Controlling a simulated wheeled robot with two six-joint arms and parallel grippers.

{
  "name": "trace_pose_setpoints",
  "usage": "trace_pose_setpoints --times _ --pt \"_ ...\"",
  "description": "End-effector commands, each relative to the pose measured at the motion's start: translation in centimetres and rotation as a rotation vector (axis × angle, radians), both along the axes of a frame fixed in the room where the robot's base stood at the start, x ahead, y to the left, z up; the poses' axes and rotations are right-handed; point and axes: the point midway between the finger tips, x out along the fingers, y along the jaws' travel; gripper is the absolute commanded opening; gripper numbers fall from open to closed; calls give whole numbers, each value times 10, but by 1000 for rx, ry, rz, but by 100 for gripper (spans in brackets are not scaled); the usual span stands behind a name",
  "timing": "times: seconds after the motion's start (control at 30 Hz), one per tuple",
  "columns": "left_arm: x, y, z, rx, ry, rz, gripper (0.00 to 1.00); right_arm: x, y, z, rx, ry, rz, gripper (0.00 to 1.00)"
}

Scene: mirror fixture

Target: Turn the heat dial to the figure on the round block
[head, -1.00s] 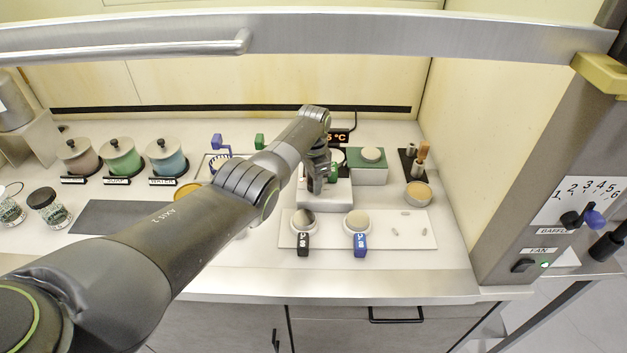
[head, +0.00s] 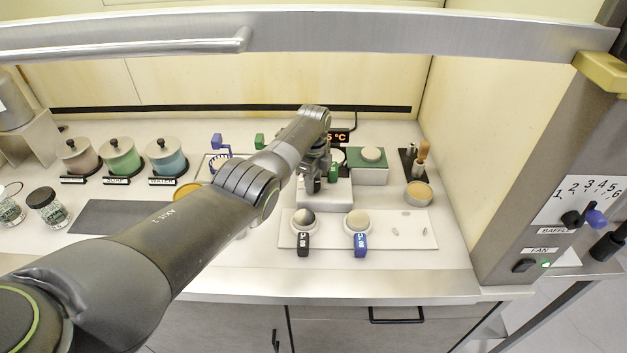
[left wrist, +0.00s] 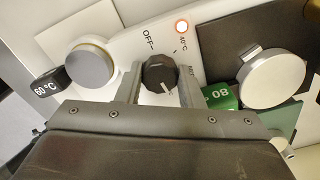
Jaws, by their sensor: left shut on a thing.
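The heat dial (left wrist: 160,73) is a dark knob on a white panel marked OFF and 40 °C. Its pale pointer line aims towards my gripper's palm; the marking there is largely hidden. My left gripper (left wrist: 159,88) is shut on the dial, one finger on each side. In the head view, this gripper (head: 310,182) is at the front of the white heater (head: 325,197). A round, grey-topped piece (left wrist: 91,63) has a black tag (left wrist: 47,89) reading 60 °C. A green tag (left wrist: 220,96) reading 80 lies beside a pale round piece (left wrist: 268,78). My right gripper is out of view.
A display (head: 341,137) behind my arm shows a partly hidden °C figure. Another round piece (head: 357,223) with a blue tag (head: 360,244) stands on the front tray (head: 410,224). Jars stand at the left. A metal bar crosses above.

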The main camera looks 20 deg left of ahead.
Motion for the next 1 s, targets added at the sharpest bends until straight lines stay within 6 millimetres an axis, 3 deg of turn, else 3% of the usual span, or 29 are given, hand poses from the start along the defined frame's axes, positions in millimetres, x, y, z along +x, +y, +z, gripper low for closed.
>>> trace_pose_setpoints --times 0.3,0.87,0.9,1.0 --pt "3 0 4 -1 -9 -137 11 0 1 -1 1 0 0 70" --pt "3 0 4 1 -9 -170 11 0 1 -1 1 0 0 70" --pt "3 0 4 1 -9 -170 35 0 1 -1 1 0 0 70" --pt "3 0 3 2 -8 -169 48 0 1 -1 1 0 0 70"
